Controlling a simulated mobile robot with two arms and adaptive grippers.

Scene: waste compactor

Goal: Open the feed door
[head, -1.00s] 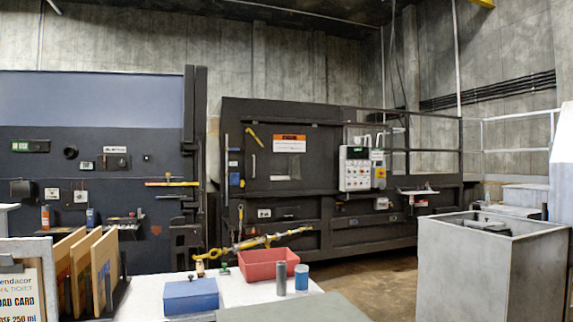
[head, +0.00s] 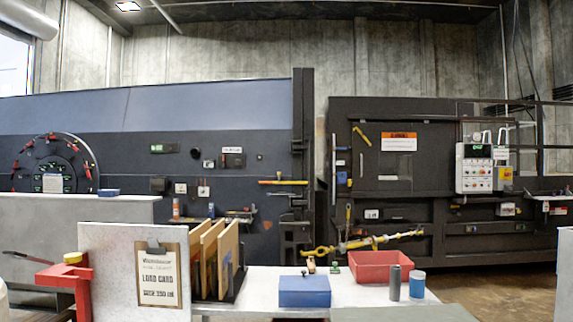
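The dark compactor (head: 450,235) stands at the back right. On its front is a large dark panel that looks like the feed door (head: 385,172), with an orange and white label (head: 398,142). The panel looks closed, flush with the machine front. A short yellow lever (head: 361,135) sits slanted at its upper left. A thin upright handle (head: 361,163) shows below the lever. Neither of my grippers is in view.
A white table in front holds a blue box (head: 304,291), a red bin (head: 381,268), a grey cylinder (head: 395,283), and a blue cylinder (head: 417,284). A load card clipboard (head: 158,275) stands at left. Bare floor (head: 500,295) shows at right.

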